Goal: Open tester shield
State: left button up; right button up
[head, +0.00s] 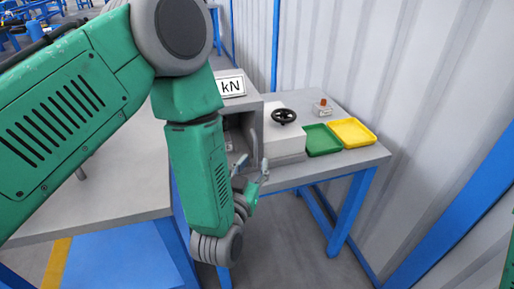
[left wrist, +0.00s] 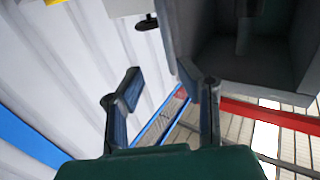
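The tester is a grey box with a "kN" sign (head: 231,86) on top, on the bench. Its front recess (head: 235,130) is partly hidden behind my left arm. A pale upright bar or edge (head: 251,138) stands at the recess's right side; I cannot tell whether it belongs to the shield. My left gripper (head: 252,172) is open and empty, low in front of the tester. In the left wrist view its fingers (left wrist: 164,90) are spread, the right one close to a grey edge (left wrist: 187,78) beside the dark recess (left wrist: 245,65); contact is unclear. My right gripper is not in view.
Right of the tester stand a pale block with a black handwheel (head: 284,116), a green tray (head: 322,140), a yellow tray (head: 352,133) and a small box with a red button (head: 323,107). Blue bench legs (head: 350,212) and a corrugated wall (head: 420,90) bound the right side.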

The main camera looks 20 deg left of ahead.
aim_at(256, 151)
pick_arm(q)
jog(key=w+a, duration=0.1)
jog(key=w, duration=0.1)
jog(key=w+a, duration=0.1)
jog(key=w, duration=0.1)
jog(key=w+a, duration=0.1)
jog(key=w, duration=0.1)
jog(key=shift+f, duration=0.3)
jog(key=shift+w+a, duration=0.1)
jog(key=shift+a, duration=0.05)
jog(key=shift+d+r, duration=0.1)
jog(key=shift+d, duration=0.25)
jog(key=shift+d+r, duration=0.2)
jog(key=shift+d, duration=0.85)
grip_shut()
jog(key=shift+d, duration=0.2)
jog(key=shift+c, duration=0.7)
grip_release()
jog(key=shift+a, duration=0.25)
jog(key=shift+o, duration=0.7)
jog(key=shift+a+f, duration=0.1)
jog(key=shift+a, duration=0.2)
jog(key=shift+d, duration=0.15)
jog(key=s, duration=1.2)
jog(key=shift+s+d, duration=0.15)
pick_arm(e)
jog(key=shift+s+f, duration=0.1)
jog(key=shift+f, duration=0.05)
